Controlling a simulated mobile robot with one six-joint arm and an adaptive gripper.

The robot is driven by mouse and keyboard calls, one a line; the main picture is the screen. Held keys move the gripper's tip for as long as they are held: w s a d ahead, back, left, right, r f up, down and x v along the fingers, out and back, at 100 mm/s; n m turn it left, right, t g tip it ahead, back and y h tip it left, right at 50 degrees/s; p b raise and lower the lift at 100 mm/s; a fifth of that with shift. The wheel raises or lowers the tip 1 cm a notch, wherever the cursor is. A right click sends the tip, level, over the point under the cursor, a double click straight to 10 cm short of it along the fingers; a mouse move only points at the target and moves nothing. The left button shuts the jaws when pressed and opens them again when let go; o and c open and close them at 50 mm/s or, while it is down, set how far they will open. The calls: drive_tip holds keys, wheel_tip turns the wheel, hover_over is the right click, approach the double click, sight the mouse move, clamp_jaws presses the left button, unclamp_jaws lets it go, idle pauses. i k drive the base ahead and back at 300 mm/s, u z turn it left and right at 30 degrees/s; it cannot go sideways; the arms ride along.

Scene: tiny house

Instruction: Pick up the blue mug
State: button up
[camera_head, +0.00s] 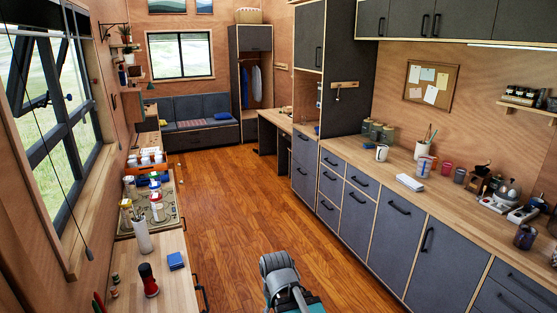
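A dark blue-grey mug (525,237) stands on the right counter (405,162), near the right edge of the view. It is the most likely blue mug, but its colour is hard to tell at this size. A white mug (382,153) stands farther back on the same counter. A pale cup with coloured markings (424,165) and two small reddish cups (447,169) stand between them. Part of my grey arm shows at the bottom centre, over the floor and away from the counter. My gripper's fingers do not show.
A wooden floor aisle (225,220) runs clear between the counters. A kettle (508,190) and small items crowd the right counter near the dark mug. The left counter holds a red-and-black item (148,280), a blue block (176,261) and a stove (155,207).

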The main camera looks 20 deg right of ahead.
sight(526, 236)
drive_tip(key=z, duration=0.25)
drive_tip(key=i, duration=0.7)
drive_tip(key=z, duration=0.85)
drive_tip(key=i, duration=0.6)
drive_tip(key=z, duration=0.8)
drive_tip(key=i, duration=0.9)
drive_tip(key=z, duration=0.3)
drive_tip(key=k, duration=0.55)
drive_tip(key=z, duration=0.1)
drive_tip(key=i, duration=0.35)
